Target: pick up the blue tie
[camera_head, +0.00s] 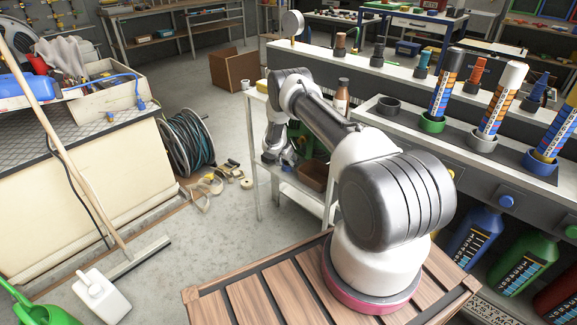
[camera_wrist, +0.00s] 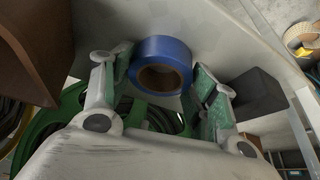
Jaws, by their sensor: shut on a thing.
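The blue tie (camera_wrist: 164,50) looks like a thick ring-shaped roll, like tape, with a brown inner core. It sits between the two fingers of my gripper (camera_wrist: 163,70) in the wrist view, with a finger against each side. My gripper is shut on it. A pale shelf surface lies behind the roll. In the head view my gripper (camera_head: 278,155) is low at the small white shelf stand (camera_head: 252,150), beyond my arm. The roll is too small and partly covered there to make out well.
A green reel (camera_wrist: 150,115) lies under my gripper in the wrist view. A dark block (camera_wrist: 257,94) is close to the right finger, and a brown box (camera_wrist: 35,45) is at the left. In the head view a brown bin (camera_head: 314,176) stands on the shelf beside my gripper. A hose reel (camera_head: 188,141) stands left on the floor.

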